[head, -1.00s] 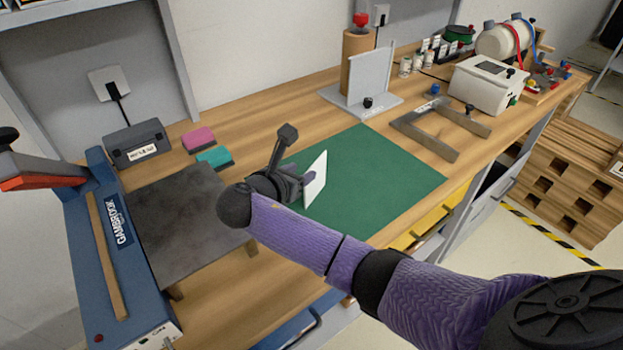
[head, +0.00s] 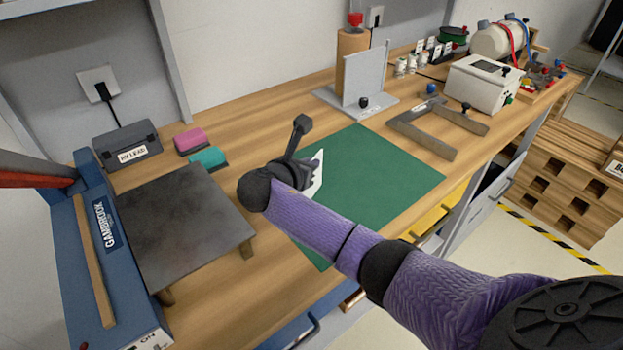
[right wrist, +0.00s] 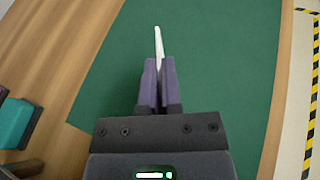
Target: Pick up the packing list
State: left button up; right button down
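The packing list, a thin white sheet (head: 315,178), stands on edge above the green mat (head: 385,190) in the head view, partly hidden by my right gripper. My right gripper (head: 308,176) is shut on the sheet. In the right wrist view the two fingers (right wrist: 159,80) are pressed together, and the white sheet (right wrist: 158,42) sticks out between them, seen edge-on above the green mat (right wrist: 215,50). No writing on the sheet can be read. My left gripper is not in view.
Pink (head: 190,140) and teal (head: 208,158) blocks lie behind. A grey upright stand (head: 362,85) and U-shaped frame (head: 440,125) are beyond the mat, whose right side is clear.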

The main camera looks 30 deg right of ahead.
notch_tip(320, 180, up, 10)
jog(key=p, duration=0.4)
jog(key=s+a+f+n+t+y, duration=0.25)
jog(key=s+a+n+t, duration=0.2)
jog(key=a, duration=0.55)
jog(key=s+a+r+n+y, duration=0.1)
jog(key=s+a, duration=0.1)
jog(key=s, duration=0.3)
jog(key=s+a+r+n+t+y, duration=0.1)
jog(key=s+a+r+y, duration=0.1)
jog(key=s, duration=0.3)
jog(key=shift+a, duration=0.6)
jog(key=shift+r+n, duration=0.15)
jog(key=shift+n, duration=0.1)
